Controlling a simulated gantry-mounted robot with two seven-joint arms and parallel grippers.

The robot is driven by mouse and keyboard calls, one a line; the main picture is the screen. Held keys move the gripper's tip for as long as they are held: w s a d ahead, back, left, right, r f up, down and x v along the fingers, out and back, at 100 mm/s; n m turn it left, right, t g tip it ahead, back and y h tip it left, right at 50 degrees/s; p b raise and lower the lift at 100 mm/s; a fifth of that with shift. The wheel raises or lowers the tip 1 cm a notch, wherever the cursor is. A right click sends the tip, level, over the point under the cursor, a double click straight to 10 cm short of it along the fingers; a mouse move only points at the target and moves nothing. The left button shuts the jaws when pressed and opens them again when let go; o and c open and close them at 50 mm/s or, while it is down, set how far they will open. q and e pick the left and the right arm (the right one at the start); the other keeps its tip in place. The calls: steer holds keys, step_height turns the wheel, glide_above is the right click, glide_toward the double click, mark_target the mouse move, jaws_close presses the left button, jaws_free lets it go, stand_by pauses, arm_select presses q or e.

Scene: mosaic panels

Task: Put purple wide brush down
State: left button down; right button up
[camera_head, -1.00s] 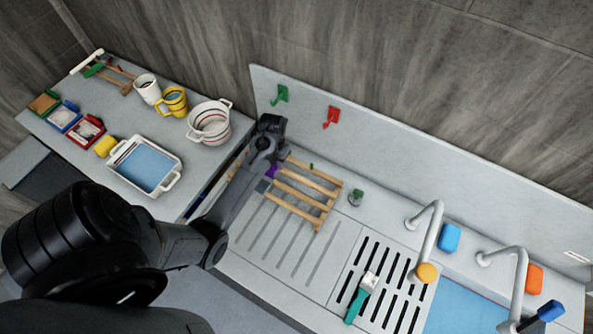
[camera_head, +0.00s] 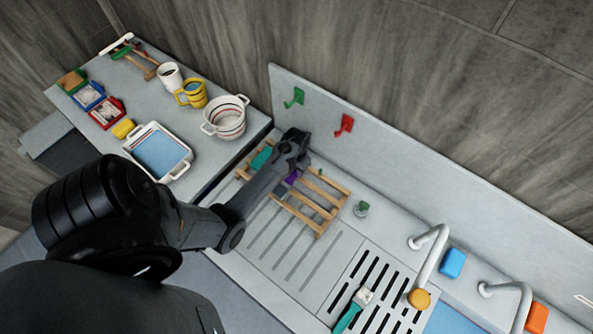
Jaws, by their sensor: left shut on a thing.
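The purple wide brush (camera_head: 292,176) shows a purple part under my gripper and a grey end lower left of it, over the wooden slatted rack (camera_head: 325,215). My left gripper (camera_head: 294,168) is shut on the brush at the rack's left-middle part. My wrist and fingers hide much of the brush, and I cannot tell whether it touches the slats. A teal item (camera_head: 262,158) lies at the rack's left end, just left of my gripper. My right gripper is not in view.
A green-and-white item (camera_head: 362,208) stands right of the rack. A teal-handled brush (camera_head: 350,312) lies on the slotted drain. Faucets (camera_head: 432,243) and a blue sponge (camera_head: 453,262) are farther right. The left counter holds a tray (camera_head: 158,153), a bucket (camera_head: 228,122) and mugs. Ribbed drainboard (camera_head: 270,235) is clear.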

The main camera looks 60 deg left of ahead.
arm_select(q)
steer(key=shift+f, duration=0.75)
steer(key=c, duration=0.9)
jaws_free()
steer(key=shift+o, duration=0.2)
